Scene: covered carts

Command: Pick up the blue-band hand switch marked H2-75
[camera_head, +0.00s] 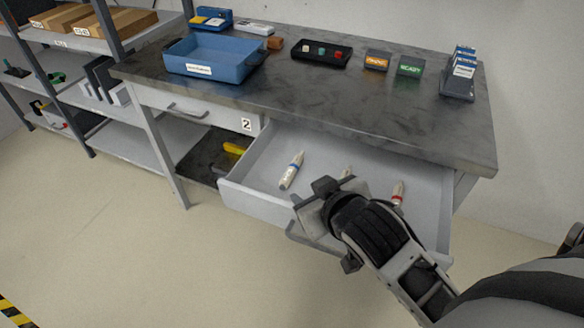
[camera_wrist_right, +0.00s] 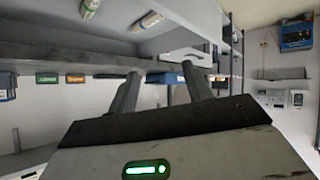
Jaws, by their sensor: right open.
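The blue-band hand switch (camera_head: 291,171) is a pale stick with a blue band, lying in the open drawer (camera_head: 262,160), left part. A red-band switch (camera_head: 398,193) lies at the right. Another pale switch (camera_head: 346,173) between them is mostly hidden behind my right gripper (camera_head: 311,203). That gripper is at the drawer's front wall, to the right of and nearer than the blue-band switch. In the right wrist view its fingers (camera_wrist_right: 163,82) are apart with nothing between them. My left gripper is not in view.
The dark worktop (camera_head: 300,90) above the drawer holds a blue bin (camera_head: 212,66), a black button box (camera_head: 321,52), two small labelled blocks and a card holder (camera_head: 460,75). A shelf rack stands left. The floor in front is clear.

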